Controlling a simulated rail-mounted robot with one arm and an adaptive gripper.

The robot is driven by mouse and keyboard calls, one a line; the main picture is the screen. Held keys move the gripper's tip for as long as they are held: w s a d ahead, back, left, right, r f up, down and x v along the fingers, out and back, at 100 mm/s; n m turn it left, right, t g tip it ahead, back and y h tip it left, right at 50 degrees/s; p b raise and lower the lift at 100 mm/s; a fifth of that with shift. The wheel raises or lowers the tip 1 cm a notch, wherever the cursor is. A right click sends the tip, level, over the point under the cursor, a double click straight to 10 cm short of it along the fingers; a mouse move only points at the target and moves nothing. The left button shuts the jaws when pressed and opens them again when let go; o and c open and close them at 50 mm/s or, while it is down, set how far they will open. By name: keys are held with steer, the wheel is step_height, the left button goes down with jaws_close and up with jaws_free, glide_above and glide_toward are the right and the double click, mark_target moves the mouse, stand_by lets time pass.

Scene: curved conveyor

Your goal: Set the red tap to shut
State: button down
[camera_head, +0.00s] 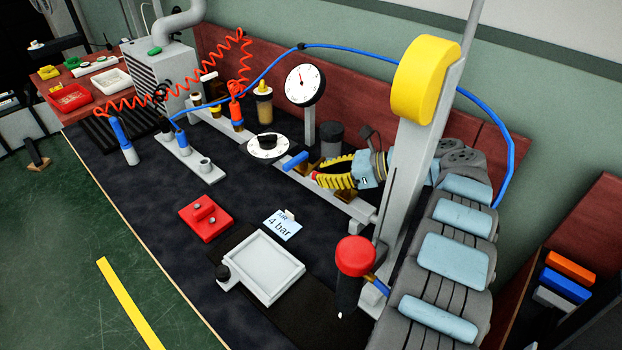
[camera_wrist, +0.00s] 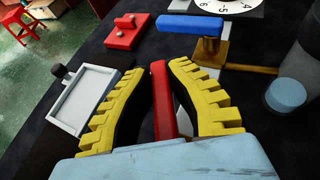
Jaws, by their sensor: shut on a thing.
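The red tap's lever (camera_wrist: 162,98) is a long red bar between the two yellow ribbed fingers of my gripper (camera_wrist: 155,72) in the wrist view. It runs lengthwise between the fingers, and its near end is hidden by my gripper's pale blue body. In the head view my gripper (camera_head: 336,175) is at the right part of the grey rail, shut on the lever, which it mostly hides. The lever's exact angle to its pipe cannot be told. A blue tap lever (camera_head: 295,161) sits just left of my gripper; it also shows in the wrist view (camera_wrist: 190,25).
A pressure gauge (camera_head: 304,85) stands behind the rail (camera_head: 280,170), beside a dark cylinder (camera_head: 331,140). A round dial with a black knob (camera_head: 267,143) is further left. A red block (camera_head: 206,218), a "4 bar" card (camera_head: 282,225) and a white tray (camera_head: 260,267) lie in front.

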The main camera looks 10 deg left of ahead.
steer(key=shift+s+a+b, duration=0.1)
steer(key=shift+b, duration=0.3)
stand_by(0.3)
steer(key=c, duration=1)
jaws_free()
step_height(320, 180, up, 10)
steer(key=shift+c, duration=0.2)
